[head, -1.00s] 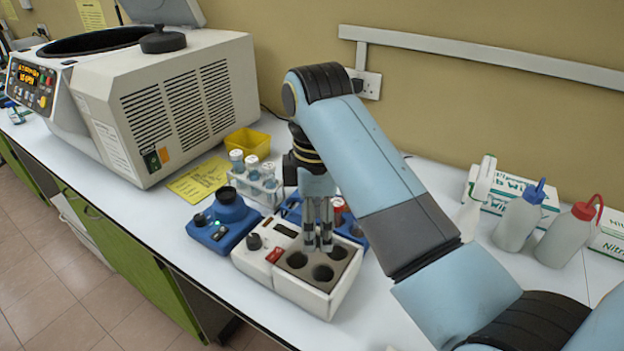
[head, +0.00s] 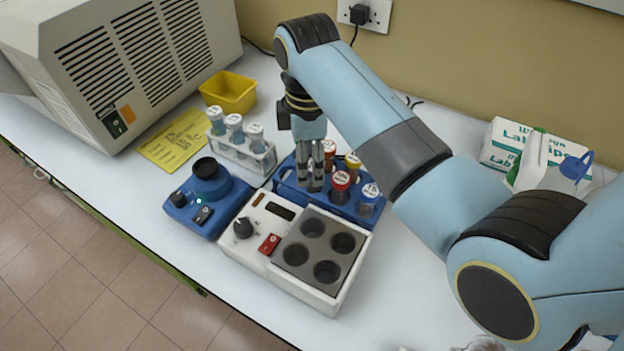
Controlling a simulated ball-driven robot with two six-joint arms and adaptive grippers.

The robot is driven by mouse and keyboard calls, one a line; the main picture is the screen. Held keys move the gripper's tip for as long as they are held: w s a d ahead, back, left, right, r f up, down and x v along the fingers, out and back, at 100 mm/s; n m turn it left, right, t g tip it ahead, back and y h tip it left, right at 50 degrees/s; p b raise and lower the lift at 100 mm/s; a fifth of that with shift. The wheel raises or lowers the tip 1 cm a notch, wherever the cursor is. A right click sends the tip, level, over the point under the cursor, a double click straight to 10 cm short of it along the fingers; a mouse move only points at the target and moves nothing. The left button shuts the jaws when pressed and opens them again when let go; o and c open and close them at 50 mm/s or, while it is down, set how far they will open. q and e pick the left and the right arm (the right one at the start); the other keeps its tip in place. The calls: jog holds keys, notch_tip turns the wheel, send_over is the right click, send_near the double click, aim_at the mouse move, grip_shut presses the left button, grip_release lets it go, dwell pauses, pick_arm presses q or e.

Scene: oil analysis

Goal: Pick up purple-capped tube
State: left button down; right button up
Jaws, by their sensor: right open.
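A blue rack (head: 288,187) stands behind the heating block and holds several capped tubes. I make out red-capped tubes (head: 340,181), a yellow-capped tube (head: 352,162) and a tube with a pale, bluish cap (head: 370,191) at the right end. I cannot make out a purple cap. My right gripper (head: 316,184) points down over the left part of this rack, its fingers close together in the picture but open and holding nothing visible. The fingers hide part of the rack. My left gripper is not in view.
The white heating block (head: 258,240) with empty wells is in front of the rack, with a blue mixer (head: 208,190) left of it. A white rack (head: 262,168) of pale-capped tubes, a yellow bin (head: 229,90) and a centrifuge (head: 130,70) stand behind left.

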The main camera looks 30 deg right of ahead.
jog(key=f, duration=0.3)
jog(key=shift+s+d+f+p, duration=0.2)
jog(key=shift+d+f+p, duration=0.15)
jog(key=shift+p, duration=0.05)
jog(key=shift+f, duration=0.25)
jog(key=shift+c, duration=0.5)
jog(key=c, duration=1.1)
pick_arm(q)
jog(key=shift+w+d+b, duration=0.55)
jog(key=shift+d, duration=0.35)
pick_arm(e)
jog(key=shift+o, duration=0.2)
notch_tip(320, 180, up, 10)
